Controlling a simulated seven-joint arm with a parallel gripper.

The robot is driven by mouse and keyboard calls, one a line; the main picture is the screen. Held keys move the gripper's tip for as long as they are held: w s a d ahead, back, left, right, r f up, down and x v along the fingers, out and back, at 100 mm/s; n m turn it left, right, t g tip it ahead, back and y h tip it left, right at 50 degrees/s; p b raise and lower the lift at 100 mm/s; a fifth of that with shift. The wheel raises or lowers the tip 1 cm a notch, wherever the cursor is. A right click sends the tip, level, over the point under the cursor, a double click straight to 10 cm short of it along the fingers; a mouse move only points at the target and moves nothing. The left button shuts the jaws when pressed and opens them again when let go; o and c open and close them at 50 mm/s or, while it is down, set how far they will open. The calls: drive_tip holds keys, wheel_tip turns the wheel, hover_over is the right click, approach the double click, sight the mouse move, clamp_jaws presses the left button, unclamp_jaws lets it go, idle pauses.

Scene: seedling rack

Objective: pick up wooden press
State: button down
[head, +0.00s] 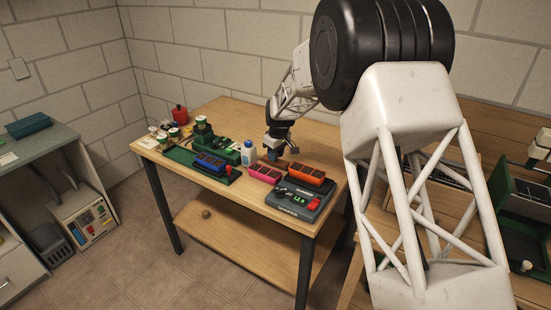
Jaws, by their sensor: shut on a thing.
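The gripper is just behind the pink tray and right of the white bottle. I cannot tell whether the press touches the table top.
The table's (224,108) back left is clear.

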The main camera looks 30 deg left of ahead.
wheel_tip(320, 180, up, 8)
drive_tip(key=shift+r, duration=0.15)
idle(0.3)
idle(0.3)
